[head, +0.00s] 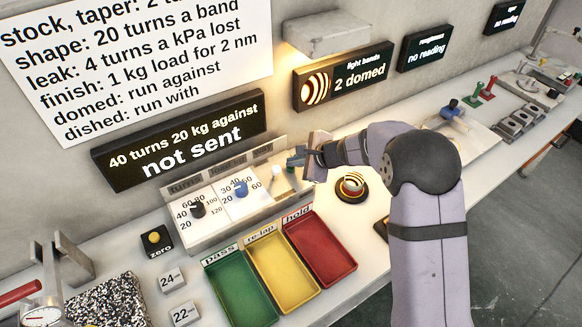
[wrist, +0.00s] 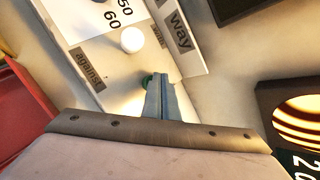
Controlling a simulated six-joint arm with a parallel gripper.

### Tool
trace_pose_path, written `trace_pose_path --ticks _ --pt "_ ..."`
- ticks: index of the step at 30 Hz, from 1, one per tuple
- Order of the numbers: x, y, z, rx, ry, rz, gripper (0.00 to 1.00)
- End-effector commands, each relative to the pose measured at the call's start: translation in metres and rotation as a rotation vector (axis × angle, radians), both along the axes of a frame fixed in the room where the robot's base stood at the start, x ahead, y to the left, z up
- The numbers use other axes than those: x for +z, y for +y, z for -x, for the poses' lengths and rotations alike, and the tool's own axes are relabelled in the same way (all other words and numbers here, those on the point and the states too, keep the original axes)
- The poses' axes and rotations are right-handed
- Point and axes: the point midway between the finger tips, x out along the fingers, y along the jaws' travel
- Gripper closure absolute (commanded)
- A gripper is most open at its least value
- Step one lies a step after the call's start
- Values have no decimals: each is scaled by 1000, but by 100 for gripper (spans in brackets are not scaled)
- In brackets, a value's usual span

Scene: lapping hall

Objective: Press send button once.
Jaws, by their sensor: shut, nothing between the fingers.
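A green round button (wrist: 147,79), which I take to be the send button, shows in the wrist view, partly hidden behind my fingers; I cannot read a label on it. My gripper (head: 296,159) is shut and empty at the right end of the control panel (head: 215,228). In the wrist view its closed fingers (wrist: 161,92) overlap the button's right side; I cannot tell whether they touch it. A display (head: 185,140) above the panel reads "40 turns 20 kg against" and "not sent".
A white knob (wrist: 132,40) stands close by between the "against" and "way" labels. The panel also has a black dial (head: 198,209) and a blue dial (head: 240,188). Green (head: 262,316), yellow (head: 312,281) and red (head: 351,262) trays lie in front.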

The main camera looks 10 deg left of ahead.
Motion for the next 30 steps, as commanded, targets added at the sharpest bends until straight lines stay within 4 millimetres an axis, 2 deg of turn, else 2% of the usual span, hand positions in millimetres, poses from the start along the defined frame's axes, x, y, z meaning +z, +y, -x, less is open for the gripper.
trace_pose_path --ticks 21,30 --pt "-5 0 0 0 1 1 100" --pt "2 0 0 0 1 1 100"
